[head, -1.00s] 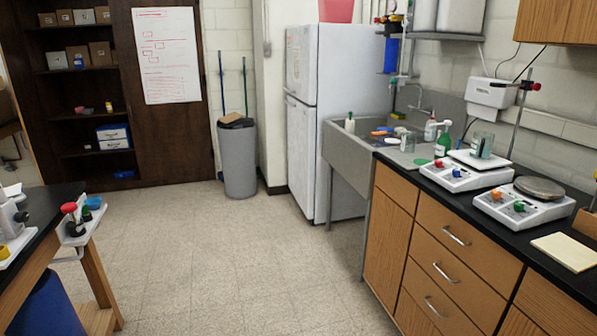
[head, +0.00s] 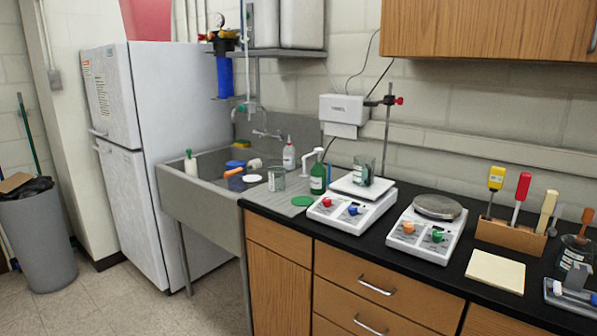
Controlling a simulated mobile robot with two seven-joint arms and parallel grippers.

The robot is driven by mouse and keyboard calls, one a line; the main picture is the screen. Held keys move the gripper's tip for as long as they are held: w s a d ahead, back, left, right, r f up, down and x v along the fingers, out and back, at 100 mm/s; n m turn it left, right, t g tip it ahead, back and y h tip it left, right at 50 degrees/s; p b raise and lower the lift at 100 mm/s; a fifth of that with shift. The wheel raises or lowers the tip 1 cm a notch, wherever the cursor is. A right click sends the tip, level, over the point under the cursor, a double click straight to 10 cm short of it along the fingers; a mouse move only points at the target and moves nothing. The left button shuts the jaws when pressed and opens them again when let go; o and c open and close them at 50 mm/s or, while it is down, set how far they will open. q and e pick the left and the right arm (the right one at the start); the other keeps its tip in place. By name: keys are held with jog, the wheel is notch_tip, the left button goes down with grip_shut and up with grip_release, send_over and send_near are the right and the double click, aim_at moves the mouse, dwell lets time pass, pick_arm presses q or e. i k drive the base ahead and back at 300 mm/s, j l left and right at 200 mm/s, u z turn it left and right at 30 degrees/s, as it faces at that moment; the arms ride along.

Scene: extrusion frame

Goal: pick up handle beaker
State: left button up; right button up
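Two clear beakers show in the head view, both at a distance. The other beaker (head: 362,171) stands on the white top of the left hot plate (head: 350,212) and has a pale label. I cannot tell at this size which of them has a handle. A glass jar (head: 573,252) with a tool in it stands at the right edge. Neither of my grippers is in view.
The sink (head: 195,195) adjoins the black counter (head: 385,267). A green bottle (head: 317,178) stands close to the left hot plate. A second hot plate (head: 425,230), a notepad (head: 496,271) and a wooden tool block (head: 510,237) stand further right. Floor (head: 130,300) is clear at lower left.

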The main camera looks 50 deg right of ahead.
aim_at(364, 165)
jog(key=i+z, duration=0.45)
jog(key=i+j+z, duration=0.25)
jog(key=i+z, duration=0.25)
jog(key=i+j+z, duration=0.1)
jog(key=i+z, duration=0.25)
jog(key=i+j+z, duration=0.15)
jog(key=z, duration=0.2)
jog(key=i+j+z, duration=0.35)
jog(key=k+l, duration=0.1)
